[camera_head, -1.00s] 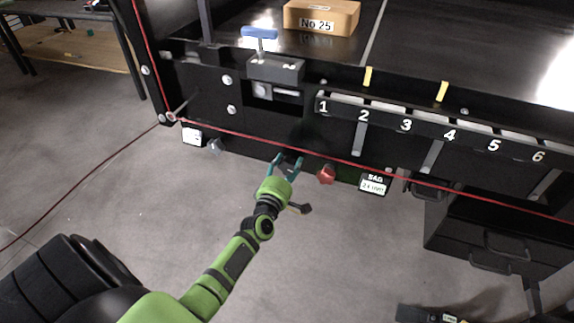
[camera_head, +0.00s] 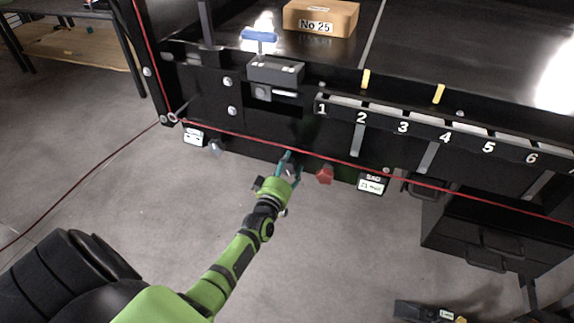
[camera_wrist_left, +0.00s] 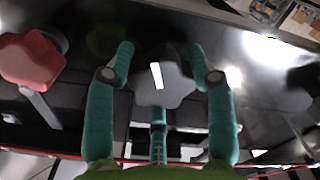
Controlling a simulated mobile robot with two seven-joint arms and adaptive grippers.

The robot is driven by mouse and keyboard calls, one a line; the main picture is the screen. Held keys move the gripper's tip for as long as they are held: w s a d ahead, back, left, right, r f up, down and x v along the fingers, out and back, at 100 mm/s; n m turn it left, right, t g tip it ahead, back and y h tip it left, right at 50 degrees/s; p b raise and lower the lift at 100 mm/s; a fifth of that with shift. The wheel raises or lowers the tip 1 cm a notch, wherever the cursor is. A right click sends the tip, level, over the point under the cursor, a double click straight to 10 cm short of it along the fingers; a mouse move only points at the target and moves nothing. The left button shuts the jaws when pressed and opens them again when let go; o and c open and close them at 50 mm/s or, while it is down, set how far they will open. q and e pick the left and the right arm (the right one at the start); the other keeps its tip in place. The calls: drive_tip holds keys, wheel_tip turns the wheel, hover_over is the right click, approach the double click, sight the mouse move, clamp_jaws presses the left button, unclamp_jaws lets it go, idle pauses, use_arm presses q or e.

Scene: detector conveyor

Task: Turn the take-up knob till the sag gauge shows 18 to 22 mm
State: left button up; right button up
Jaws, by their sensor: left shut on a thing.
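The take-up knob (camera_wrist_left: 163,82) is a dark grey lobed knob with a white mark, seen between the fingers in the left wrist view. My left gripper (camera_head: 291,166) is shut on it at the lower front edge of the conveyor frame. In the wrist view my left gripper (camera_wrist_left: 161,62) has one teal finger on each side of the knob. In the head view the gripper mostly hides the knob. The sag gauge (camera_head: 371,185) is a small white display to the right; it seems to read 21 mm, though the last digit is blurred. My right gripper is out of view.
A red knob (camera_head: 325,175) sits just right of my left gripper; it also shows in the wrist view (camera_wrist_left: 32,60). A red cord (camera_head: 240,139) runs across the frame above the gripper. A clear-grey knob (camera_head: 215,147) is farther left. A No 25 box (camera_head: 320,17) lies on the belt.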

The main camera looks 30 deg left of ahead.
use_arm(q)
drive_tip(key=m, duration=0.2)
drive_tip(key=f+m, duration=0.1)
drive_tip(key=shift+d+m, duration=0.3)
drive_tip(key=shift+m, duration=0.1)
drive_tip(key=shift+s, duration=0.1)
drive_tip(key=shift+f+m, duration=0.1)
drive_tip(key=shift+m, duration=0.2)
drive_tip(key=o, duration=1.2)
drive_tip(key=shift+c, duration=0.2)
drive_tip(key=shift+a, duration=0.1)
drive_tip(key=shift+w, duration=0.2)
drive_tip(key=shift+s+r, duration=0.15)
drive_tip(key=shift+r, duration=0.05)
drive_tip(key=shift+s, duration=0.3)
drive_tip(key=v, duration=1.1)
